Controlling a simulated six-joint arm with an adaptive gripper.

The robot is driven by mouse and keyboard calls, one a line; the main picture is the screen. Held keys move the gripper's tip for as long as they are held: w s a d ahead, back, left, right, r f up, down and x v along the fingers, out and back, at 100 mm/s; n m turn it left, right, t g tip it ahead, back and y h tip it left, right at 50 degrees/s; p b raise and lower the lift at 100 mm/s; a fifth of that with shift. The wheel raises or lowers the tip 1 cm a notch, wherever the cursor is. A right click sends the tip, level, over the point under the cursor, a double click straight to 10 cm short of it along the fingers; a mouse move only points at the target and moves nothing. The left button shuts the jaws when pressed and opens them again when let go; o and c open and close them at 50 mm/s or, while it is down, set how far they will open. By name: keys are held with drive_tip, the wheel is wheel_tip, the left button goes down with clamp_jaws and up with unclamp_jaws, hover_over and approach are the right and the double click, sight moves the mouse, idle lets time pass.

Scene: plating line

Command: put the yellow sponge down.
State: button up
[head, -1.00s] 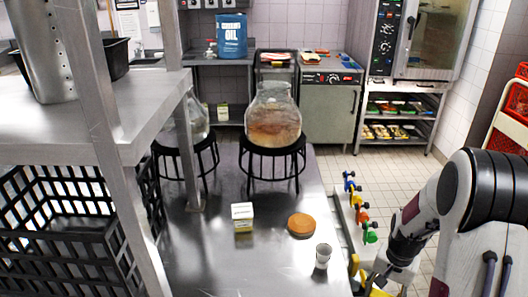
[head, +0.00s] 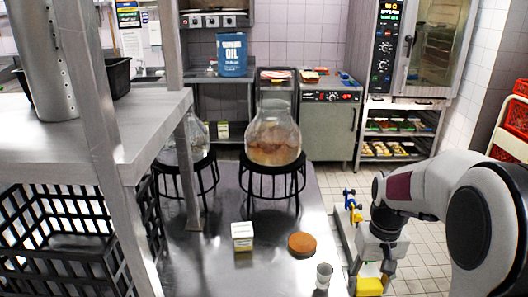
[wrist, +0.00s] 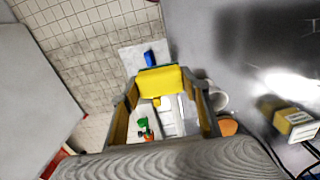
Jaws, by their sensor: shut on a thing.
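My gripper (head: 372,270) is shut on the yellow sponge (head: 369,287), at the bottom right of the head view. In the wrist view the sponge (wrist: 158,79) sits between the two fingertips. The sponge is held up beside the right edge of the steel table (head: 215,270), above a pale rail or tray strip (wrist: 170,122) and the floor side. The exact height above what lies below cannot be told. The sponge's lower part is cut off by the head view's edge.
A small white and yellow box (head: 242,237), an orange-brown disc (head: 302,245) and a white cup (head: 323,276) stand on the table. A large glass jar (head: 273,135) rests on a black stand behind them. The front left table is bare.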

drive_tip(key=shift+a+r, duration=0.15)
drive_tip(key=shift+a, duration=0.15)
drive_tip(key=shift+a, duration=3.4)
drive_tip(key=shift+w, duration=0.1)
